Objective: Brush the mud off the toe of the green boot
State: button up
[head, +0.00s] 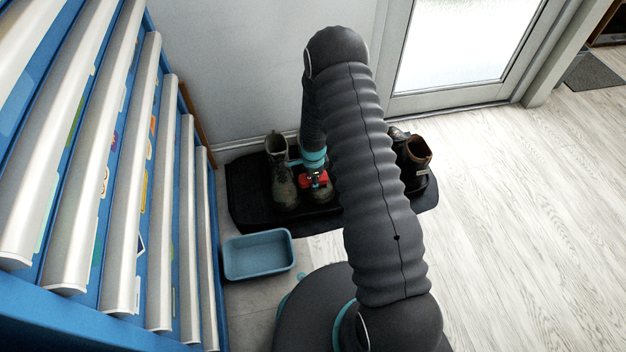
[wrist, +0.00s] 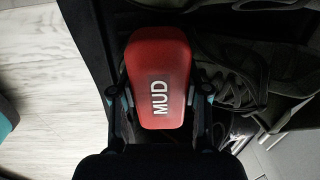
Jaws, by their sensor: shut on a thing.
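A pair of olive-green boots stands on a dark mat (head: 250,196); the left green boot (head: 283,180) is upright, toe toward me. The other green boot (head: 322,193) is partly hidden by my arm and the brush. My gripper (head: 314,166) is shut on a red brush (head: 313,179) over that second boot's front. In the wrist view the brush (wrist: 160,75) lies between my fingers (wrist: 159,97), its red back marked "MUD". A laced boot (wrist: 235,88) shows beside and below it. The bristles are hidden; I cannot tell whether they touch the toe, and mud is not discernible.
Dark brown boots (head: 413,160) stand at the mat's right end. An empty blue bin (head: 258,256) sits on the floor in front of the mat. Wooden floor (head: 520,220) is clear at right.

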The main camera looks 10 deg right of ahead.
aim_at(327, 177)
jog(key=shift+d, duration=0.15)
jog(key=shift+d+r, duration=0.1)
jog(key=shift+d, duration=1.1)
jog(key=shift+d+b, duration=0.45)
jog(key=shift+d, duration=0.8)
jog(key=shift+a, duration=0.15)
jog(key=shift+a, duration=1.15)
jog(key=shift+a+f+b, duration=0.2)
jog(key=shift+a+b, duration=0.1)
jog(key=shift+a, duration=1)
jog(key=shift+d, duration=0.2)
